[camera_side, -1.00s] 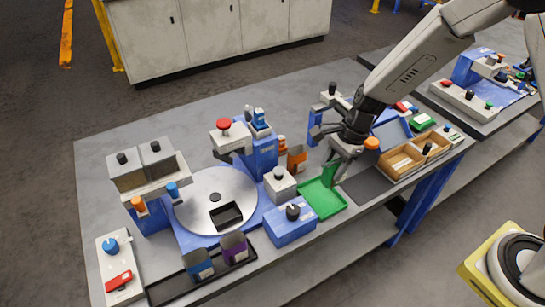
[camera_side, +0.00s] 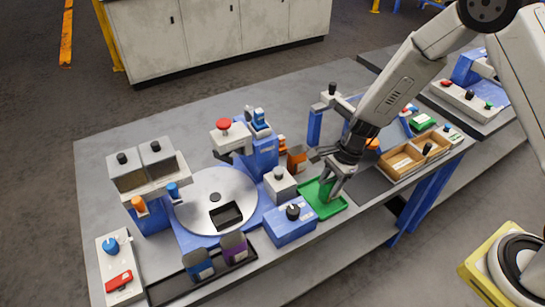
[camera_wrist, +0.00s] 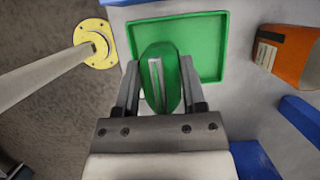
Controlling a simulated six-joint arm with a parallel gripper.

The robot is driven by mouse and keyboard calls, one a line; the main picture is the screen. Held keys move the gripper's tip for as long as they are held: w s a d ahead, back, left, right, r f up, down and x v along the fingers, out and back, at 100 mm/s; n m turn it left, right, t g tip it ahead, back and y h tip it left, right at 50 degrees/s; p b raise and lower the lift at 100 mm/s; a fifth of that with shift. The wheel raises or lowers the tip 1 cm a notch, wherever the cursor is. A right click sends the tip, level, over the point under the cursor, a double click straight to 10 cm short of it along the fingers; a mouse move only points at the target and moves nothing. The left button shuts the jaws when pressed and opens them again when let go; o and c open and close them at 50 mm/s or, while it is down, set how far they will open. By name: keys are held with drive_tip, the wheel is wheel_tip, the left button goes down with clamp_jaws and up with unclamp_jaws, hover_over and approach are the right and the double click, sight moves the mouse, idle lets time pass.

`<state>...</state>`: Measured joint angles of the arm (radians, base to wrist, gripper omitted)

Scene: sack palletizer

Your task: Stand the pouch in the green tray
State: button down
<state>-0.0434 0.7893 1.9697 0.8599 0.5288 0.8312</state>
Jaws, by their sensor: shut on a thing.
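The green pouch (camera_wrist: 160,78) with a pale stripe is between the two fingers of my gripper (camera_wrist: 155,92) in the wrist view. My gripper is shut on it. The green tray (camera_wrist: 222,50) lies just beyond and around the pouch in that view. In the side view my gripper (camera_side: 330,190) is over the green tray (camera_side: 333,209), and the pouch (camera_side: 324,187) shows partly behind the fingers, roughly upright. I cannot tell whether its bottom touches the tray floor.
A blue box with a black knob (camera_side: 291,224) and a grey box with a knob (camera_side: 280,184) stand left of the tray. An orange pouch (camera_side: 296,158) stands behind. A wooden bin (camera_side: 407,160) is to the right. Blue and purple pouches (camera_side: 233,248) stand in a black rack.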

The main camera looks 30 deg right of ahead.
drive_tip(key=shift+f, duration=1.05)
drive_tip(key=shift+f, duration=0.15)
idle(0.3)
drive_tip(key=shift+c, duration=0.4)
unclamp_jaws()
drive_tip(key=shift+r, duration=4)
